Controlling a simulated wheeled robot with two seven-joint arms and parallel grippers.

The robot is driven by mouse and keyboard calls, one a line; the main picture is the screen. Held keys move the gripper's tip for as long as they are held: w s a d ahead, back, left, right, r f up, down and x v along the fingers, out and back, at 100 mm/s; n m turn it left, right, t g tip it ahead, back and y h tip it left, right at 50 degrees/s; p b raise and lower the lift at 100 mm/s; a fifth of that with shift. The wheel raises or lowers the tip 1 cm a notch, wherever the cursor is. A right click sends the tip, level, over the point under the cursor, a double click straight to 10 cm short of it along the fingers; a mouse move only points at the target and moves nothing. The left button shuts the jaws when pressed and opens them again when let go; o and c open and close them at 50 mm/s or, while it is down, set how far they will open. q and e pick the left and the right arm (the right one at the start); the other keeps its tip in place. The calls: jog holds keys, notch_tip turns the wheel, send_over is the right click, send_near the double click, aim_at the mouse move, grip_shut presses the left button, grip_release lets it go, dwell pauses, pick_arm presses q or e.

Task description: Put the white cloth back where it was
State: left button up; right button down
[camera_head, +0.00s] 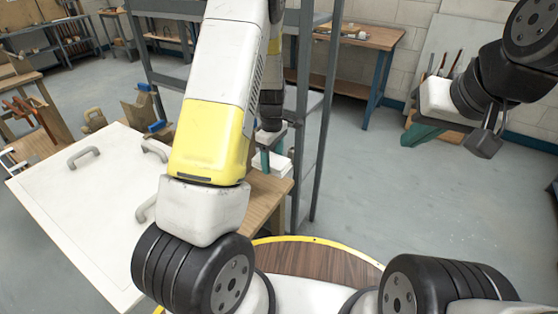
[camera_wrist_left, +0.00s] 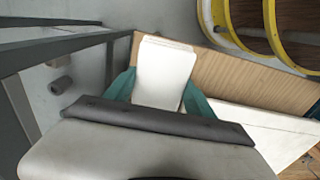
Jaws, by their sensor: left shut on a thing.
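The white cloth (camera_head: 284,165) is a folded, flat white block at the wooden table's far end, beside the grey rack. In the left wrist view the cloth (camera_wrist_left: 163,72) lies between the teal fingers. My left gripper (camera_head: 266,160) is shut on it and points down; it also shows in the left wrist view (camera_wrist_left: 160,95). I cannot tell whether the cloth touches the tabletop. My right gripper (camera_head: 428,133) is raised at the upper right, away from the table; its teal finger shows, but its opening is unclear.
The wooden table (camera_head: 262,203) is partly hidden by my left arm. A white panel with grey handles (camera_head: 75,205) lies at the left. A grey metal rack (camera_head: 313,120) stands close beside the cloth. The floor (camera_head: 390,200) at the right is clear.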

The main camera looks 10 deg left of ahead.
aim_at(273, 186)
pick_arm(q)
notch_tip(273, 186, down, 9)
jog(key=shift+r, duration=0.15)
dwell(0.4)
jog(key=o, duration=1.2)
